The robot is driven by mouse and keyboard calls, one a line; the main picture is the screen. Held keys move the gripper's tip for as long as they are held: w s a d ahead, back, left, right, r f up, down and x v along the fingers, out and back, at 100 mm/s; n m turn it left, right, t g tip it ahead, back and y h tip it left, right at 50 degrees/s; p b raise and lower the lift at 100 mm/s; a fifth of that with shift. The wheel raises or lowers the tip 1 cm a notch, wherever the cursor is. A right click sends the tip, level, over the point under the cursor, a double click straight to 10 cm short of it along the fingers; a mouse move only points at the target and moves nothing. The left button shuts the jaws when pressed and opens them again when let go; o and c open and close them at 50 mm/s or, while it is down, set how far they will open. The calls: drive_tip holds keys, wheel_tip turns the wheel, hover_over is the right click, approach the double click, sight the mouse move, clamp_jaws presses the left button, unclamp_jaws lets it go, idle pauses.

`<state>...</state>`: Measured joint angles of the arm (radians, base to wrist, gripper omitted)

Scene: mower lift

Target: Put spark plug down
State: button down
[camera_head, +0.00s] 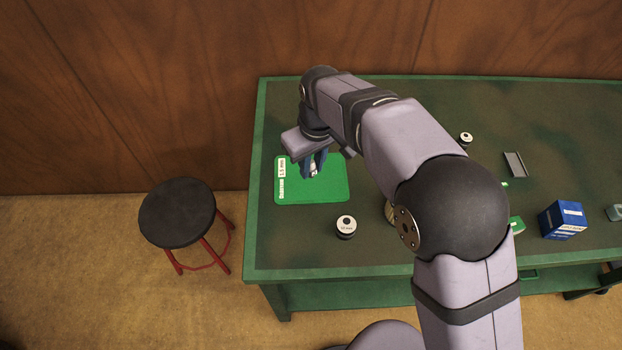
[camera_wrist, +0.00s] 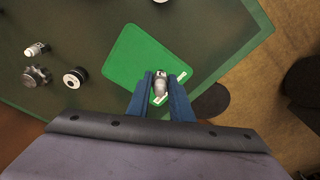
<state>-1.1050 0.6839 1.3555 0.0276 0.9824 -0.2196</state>
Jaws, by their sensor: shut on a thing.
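The spark plug (camera_wrist: 160,86) is a small white and grey piece between the blue fingers of my gripper (camera_wrist: 161,80) in the wrist view. My gripper is shut on it, above the bright green mat. It also shows small in the head view, where my gripper (camera_head: 314,166) points down over the mat. The green mat (camera_head: 325,190) has a white printed label along its left edge and lies at the left end of the table. It shows in the wrist view (camera_wrist: 135,58) too. I cannot tell how high the plug is above the mat.
A black round part with a white top (camera_head: 346,226) stands right of and in front of the mat. A blue box (camera_head: 563,220) and a grey tray (camera_head: 515,164) are further right on the green table (camera_head: 290,240). A black stool (camera_head: 178,213) stands left of the table. The mat looks otherwise bare.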

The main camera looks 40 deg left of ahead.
drive_tip(key=shift+f+p, duration=1.2)
drive_tip(key=shift+f, duration=3.55)
drive_tip(key=shift+f, duration=0.1)
drive_tip(key=shift+f, duration=0.1)
drive_tip(key=c, duration=1.6)
unclamp_jaws()
drive_tip(key=r, duration=0.4)
drive_tip(key=d+r+b, duration=0.1)
drive_tip(key=r, duration=0.3)
drive_tip(key=r+b, duration=0.1)
drive_tip(key=r, duration=0.3)
drive_tip(key=shift+s+d+r, duration=0.15)
drive_tip(key=shift+s+d, duration=0.05)
drive_tip(key=shift+d, duration=0.05)
